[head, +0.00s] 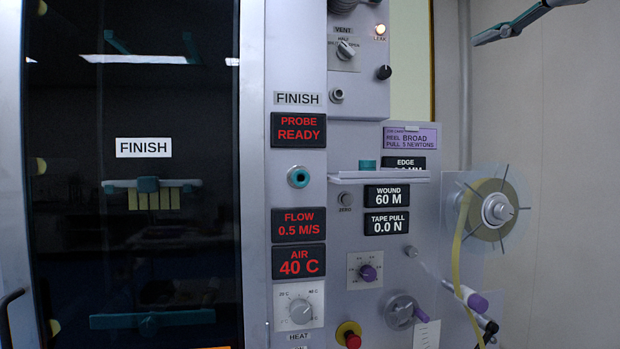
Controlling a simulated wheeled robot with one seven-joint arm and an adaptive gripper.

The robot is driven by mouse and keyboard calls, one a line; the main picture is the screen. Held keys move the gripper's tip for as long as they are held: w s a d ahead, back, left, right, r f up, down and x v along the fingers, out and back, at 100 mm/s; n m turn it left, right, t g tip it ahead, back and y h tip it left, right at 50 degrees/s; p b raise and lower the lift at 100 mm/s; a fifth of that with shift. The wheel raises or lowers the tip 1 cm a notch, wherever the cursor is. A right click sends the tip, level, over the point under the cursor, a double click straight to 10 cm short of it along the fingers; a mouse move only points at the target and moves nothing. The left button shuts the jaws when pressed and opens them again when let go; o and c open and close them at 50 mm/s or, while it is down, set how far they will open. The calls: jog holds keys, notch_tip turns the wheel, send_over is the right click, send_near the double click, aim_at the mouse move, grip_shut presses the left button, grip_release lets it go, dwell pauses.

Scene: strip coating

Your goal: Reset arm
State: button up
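My gripper does not show in the head view, and I cannot tell its state. No part that I am sure is my arm shows. A slim grey lever with a purple end (477,301) slants down to the right on the lower right of the machine panel. A yellow tape (458,255) hangs from the reel (497,209) and passes by this lever to the bottom edge of the picture.
A dark glass door (140,255) with a FINISH label fills the left. The panel holds displays reading PROBE READY (298,130) and TAPE PULL 0.0 N (392,223). A red button (348,336) sits low. A grey and teal bar (515,24) juts in at upper right.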

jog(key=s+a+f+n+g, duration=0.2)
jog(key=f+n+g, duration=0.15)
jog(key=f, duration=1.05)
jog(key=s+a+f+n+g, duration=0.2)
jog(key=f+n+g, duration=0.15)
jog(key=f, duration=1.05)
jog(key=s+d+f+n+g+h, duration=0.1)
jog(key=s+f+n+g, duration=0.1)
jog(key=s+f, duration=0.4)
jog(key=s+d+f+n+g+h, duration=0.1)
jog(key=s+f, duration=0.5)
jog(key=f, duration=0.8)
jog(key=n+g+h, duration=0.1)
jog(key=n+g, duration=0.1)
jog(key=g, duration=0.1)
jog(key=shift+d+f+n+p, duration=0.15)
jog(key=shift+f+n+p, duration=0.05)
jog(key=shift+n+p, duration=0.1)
